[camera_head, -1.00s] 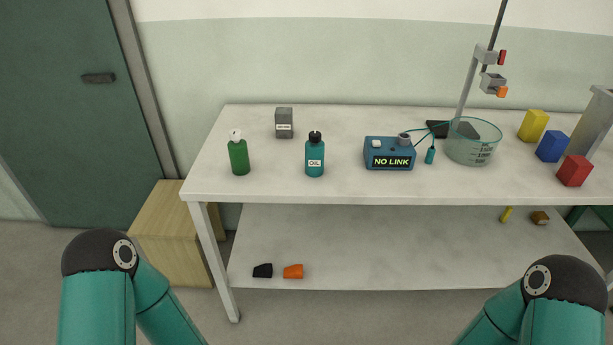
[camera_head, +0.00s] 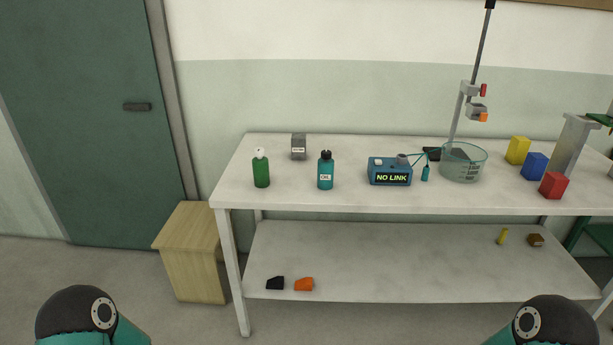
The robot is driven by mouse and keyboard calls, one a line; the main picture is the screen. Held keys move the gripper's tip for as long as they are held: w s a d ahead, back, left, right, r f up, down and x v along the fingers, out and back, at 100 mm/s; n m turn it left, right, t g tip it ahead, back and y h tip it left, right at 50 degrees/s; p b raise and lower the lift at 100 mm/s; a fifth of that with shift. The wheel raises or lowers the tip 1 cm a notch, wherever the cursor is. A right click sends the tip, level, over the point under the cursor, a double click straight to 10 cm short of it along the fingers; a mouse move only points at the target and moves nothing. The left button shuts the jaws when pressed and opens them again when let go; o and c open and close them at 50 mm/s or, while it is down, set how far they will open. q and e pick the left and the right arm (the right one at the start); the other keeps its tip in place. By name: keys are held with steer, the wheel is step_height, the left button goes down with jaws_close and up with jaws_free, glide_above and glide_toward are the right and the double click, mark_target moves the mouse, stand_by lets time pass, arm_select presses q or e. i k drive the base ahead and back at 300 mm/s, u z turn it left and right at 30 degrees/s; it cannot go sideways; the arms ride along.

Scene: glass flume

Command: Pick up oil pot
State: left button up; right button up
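The oil pot (camera_head: 325,172) is a teal bottle with a black cap and a white label. It stands upright on the white table top (camera_head: 290,196), left of the middle. A green bottle (camera_head: 261,170) with a white cap stands to its left, apart from it. Only the upper parts of my two arms show, at the bottom left and bottom right corners. Neither gripper is in view. Nothing touches the oil pot.
A grey box (camera_head: 298,147) stands behind the bottles. A blue device (camera_head: 389,172) reading NO LINK and a glass beaker (camera_head: 463,163) stand to the right. Yellow (camera_head: 518,150), blue (camera_head: 534,167) and red (camera_head: 553,186) blocks are farther right. A wooden cabinet (camera_head: 190,252) stands left of the table.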

mark_target(324, 170)
steer(key=u, duration=0.4)
steer(key=i, duration=0.85)
steer(key=u, duration=0.1)
